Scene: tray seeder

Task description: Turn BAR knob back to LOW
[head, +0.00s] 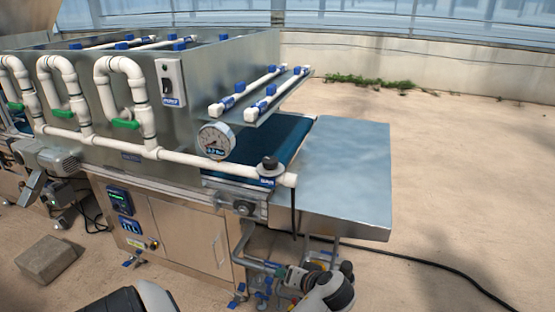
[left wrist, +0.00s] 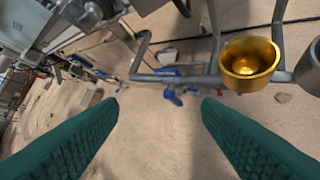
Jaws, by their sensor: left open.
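The BAR knob (head: 269,163) is a black knob on the right end of the white pipe, above a blue BAR label (head: 267,182). Its setting is too small to read. A round pressure gauge (head: 216,141) stands to its left on the pipe. My left gripper (left wrist: 160,125) shows in the left wrist view as two teal ridged fingers, wide apart with nothing between them. It is over the floor and a grey tube frame (left wrist: 185,78); the knob is not seen there. My right gripper is not identifiable in either view.
A metal outfeed table (head: 345,175) lies right of the blue belt (head: 275,140). A black cable (head: 420,262) runs over the floor at right. The left wrist view shows a gold cup (left wrist: 248,65). A stone block (head: 48,260) lies at left. The floor at right is mostly clear.

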